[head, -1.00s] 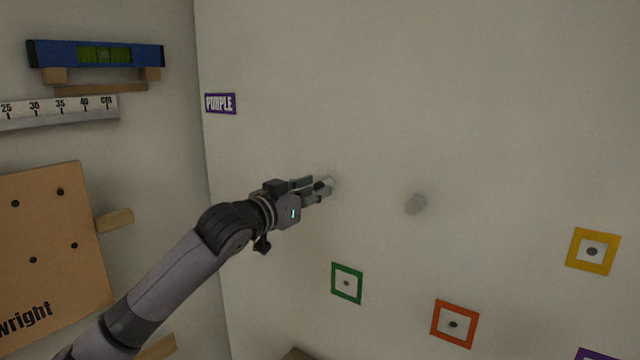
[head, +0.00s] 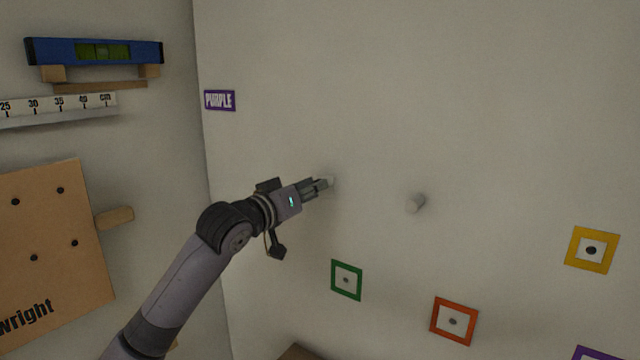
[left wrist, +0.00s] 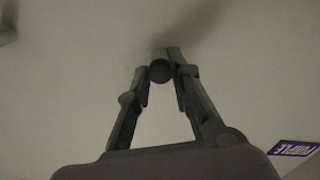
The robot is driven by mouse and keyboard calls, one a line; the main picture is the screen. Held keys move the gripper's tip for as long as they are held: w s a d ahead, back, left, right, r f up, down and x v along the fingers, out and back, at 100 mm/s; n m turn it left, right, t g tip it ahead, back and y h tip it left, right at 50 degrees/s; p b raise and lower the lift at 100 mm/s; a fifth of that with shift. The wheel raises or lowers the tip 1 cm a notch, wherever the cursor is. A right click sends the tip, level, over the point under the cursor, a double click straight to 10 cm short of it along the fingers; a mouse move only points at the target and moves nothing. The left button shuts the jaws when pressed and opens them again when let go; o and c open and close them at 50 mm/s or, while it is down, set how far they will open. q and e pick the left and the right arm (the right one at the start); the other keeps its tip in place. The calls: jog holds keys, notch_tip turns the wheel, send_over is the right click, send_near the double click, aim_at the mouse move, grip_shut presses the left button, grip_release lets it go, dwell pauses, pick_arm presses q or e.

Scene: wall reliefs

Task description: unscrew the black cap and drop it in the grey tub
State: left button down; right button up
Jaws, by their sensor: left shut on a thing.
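The black cap (left wrist: 159,71) shows in the left wrist view as a dark round piece between my fingertips. In the head view the fingers hide it. My left gripper (head: 324,183) is shut on the cap, close to the wall; its fingertips also show in the left wrist view (left wrist: 160,74). A pale stub (head: 331,180) stands out from the wall right at the fingertips. I cannot tell whether the cap is still on its thread. The grey tub is not in view. My right gripper is not in view.
A bare pale peg (head: 415,203) sticks out of the wall to the right. Green (head: 346,280), orange (head: 453,321) and yellow (head: 591,250) square frames are lower down. A pegboard (head: 45,235), ruler (head: 60,108) and blue level (head: 95,52) are on the left wall.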

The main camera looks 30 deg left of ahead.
pick_arm(q)
jog(key=n+p, duration=0.2)
jog(key=n, duration=0.3)
dwell(0.3)
jog(key=n, duration=0.5)
jog(key=n, duration=0.5)
jog(key=shift+s, duration=0.1)
